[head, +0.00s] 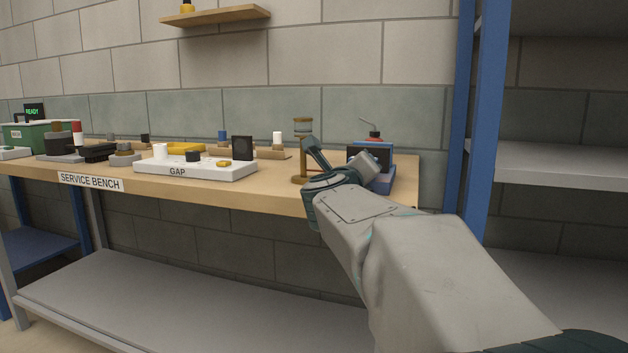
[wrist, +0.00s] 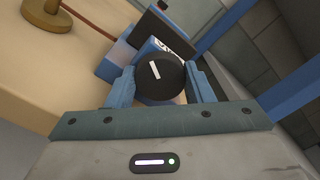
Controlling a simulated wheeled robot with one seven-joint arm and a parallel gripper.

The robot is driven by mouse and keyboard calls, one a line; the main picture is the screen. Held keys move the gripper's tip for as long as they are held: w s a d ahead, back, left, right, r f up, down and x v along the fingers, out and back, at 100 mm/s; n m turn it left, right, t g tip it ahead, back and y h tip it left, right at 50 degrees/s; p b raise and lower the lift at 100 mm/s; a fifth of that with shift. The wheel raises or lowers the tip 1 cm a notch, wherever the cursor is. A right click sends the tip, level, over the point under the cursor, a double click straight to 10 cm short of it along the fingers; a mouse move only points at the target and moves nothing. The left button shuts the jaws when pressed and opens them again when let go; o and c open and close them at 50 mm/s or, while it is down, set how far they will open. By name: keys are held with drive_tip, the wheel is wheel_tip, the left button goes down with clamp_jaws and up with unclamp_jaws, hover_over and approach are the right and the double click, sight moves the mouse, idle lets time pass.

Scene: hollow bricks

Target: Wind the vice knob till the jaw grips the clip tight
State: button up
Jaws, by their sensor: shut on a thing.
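The vice (head: 387,181) is a blue block with a dark plate at the right end of the bench, partly hidden behind my arm. In the wrist view its blue body (wrist: 117,55) and dark plate stand behind the knob. The vice knob (wrist: 161,86) is a round black disc with a white mark, tilted slightly off upright in the picture. My gripper (wrist: 161,78) is shut on the knob, one finger on each side. I cannot make out the clip or how the jaw sits on it.
A brass stand (head: 303,150) rises close left of my gripper. A white GAP board (head: 200,171) with small parts lies further left on the service bench (head: 262,193). A blue shelf post (head: 478,120) is to the right.

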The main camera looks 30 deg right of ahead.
drive_tip(key=shift+m+b, duration=0.5)
drive_tip(key=shift+m, duration=1.1)
drive_tip(key=o, duration=1)
drive_tip(key=shift+c, duration=0.2)
